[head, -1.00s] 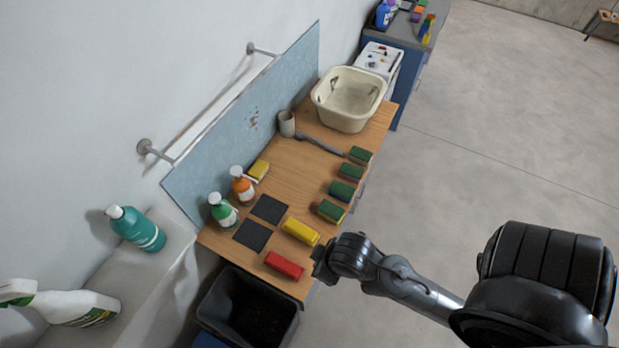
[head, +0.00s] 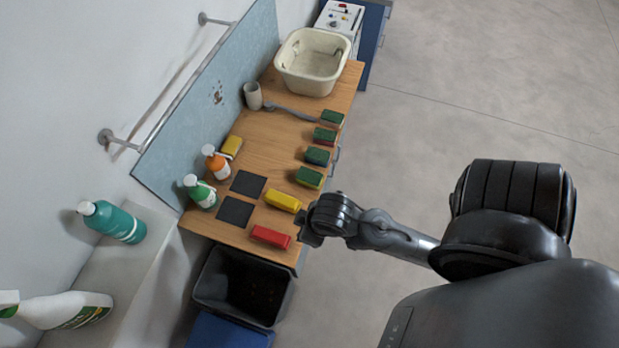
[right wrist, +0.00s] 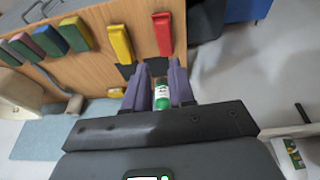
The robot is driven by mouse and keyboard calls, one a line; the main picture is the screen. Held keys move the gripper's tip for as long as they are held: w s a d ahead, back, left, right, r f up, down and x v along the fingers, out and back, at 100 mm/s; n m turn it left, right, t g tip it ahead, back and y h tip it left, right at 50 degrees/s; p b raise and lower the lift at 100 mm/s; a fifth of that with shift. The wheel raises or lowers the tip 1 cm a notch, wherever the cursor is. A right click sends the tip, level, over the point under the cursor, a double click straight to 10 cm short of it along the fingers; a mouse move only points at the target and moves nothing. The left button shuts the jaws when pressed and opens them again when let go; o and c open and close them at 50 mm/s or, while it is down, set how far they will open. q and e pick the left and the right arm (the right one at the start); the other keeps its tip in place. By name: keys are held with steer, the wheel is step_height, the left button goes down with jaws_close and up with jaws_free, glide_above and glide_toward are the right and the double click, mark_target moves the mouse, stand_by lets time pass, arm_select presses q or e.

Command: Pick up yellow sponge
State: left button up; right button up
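A bright yellow block (head: 283,201) lies on the wooden worktop near its front edge, beside a red block (head: 271,237). The yellow block also shows in the right wrist view (right wrist: 121,44), left of the red one. A second yellow item, sponge-like (head: 231,146), lies at the back by the splashboard, near the orange bottle. My right gripper (head: 308,232) is at the worktop's front edge, to the right of the two blocks and apart from the yellow one. In the right wrist view its fingers (right wrist: 160,80) are spread, with nothing held between them. My left gripper is out of view.
Several green-topped sponges (head: 317,156) line the front edge. Green (head: 200,191) and orange (head: 216,162) bottles, dark squares (head: 235,211), a cup (head: 253,96), a brush (head: 291,111) and a cream basin (head: 312,62) share the worktop. A black bin (head: 243,287) stands below; open floor lies right.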

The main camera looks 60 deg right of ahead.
steer(key=o, duration=1.2)
steer(key=shift+c, duration=0.2)
steer(key=shift+d, duration=0.1)
